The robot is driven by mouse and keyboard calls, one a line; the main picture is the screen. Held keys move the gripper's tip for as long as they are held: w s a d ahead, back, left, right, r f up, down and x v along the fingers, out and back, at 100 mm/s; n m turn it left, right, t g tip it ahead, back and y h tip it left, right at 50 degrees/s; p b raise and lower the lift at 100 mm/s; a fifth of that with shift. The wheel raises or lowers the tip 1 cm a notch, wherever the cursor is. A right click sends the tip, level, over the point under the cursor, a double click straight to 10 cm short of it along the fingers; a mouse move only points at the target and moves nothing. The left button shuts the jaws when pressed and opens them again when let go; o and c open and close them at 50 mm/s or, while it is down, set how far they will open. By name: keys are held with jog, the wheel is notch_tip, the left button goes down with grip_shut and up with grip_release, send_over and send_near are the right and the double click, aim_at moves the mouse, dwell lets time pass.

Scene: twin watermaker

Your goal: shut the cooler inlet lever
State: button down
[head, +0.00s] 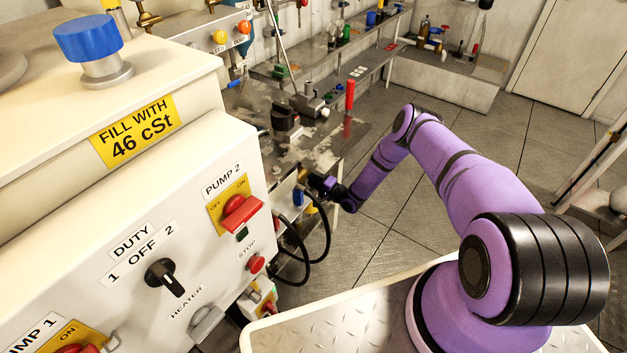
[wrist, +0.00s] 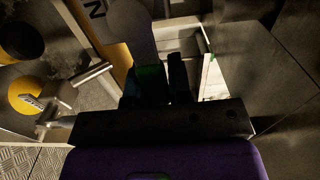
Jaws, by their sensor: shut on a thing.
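My gripper (wrist: 157,82) is shut on a green piece (wrist: 150,74) that shows between its dark fingers in the wrist view. It looks like the grip of the cooler inlet lever; the fingers hide most of it. A grey rounded part (wrist: 130,22) lies just beyond, over a yellow plate bearing a letter N (wrist: 97,10). In the head view my gripper (head: 318,182) is at the far right end of the white control cabinet, low beside the bench. The lever cannot be made out there.
In the wrist view a metal T-shaped handle (wrist: 92,75), a yellow knob (wrist: 25,95) and a black knob (wrist: 20,40) are to the left. In the head view, black hoses (head: 325,245) loop below my gripper, and the white cabinet (head: 140,240) fills the left. Open floor (head: 400,210) lies right.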

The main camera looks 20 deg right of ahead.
jog(key=shift+s+f, duration=0.15)
jog(key=c, duration=1)
grip_release()
jog(key=shift+c, duration=0.2)
jog(key=v, duration=1)
jog(key=shift+s+d, duration=0.25)
jog(key=shift+s, duration=0.05)
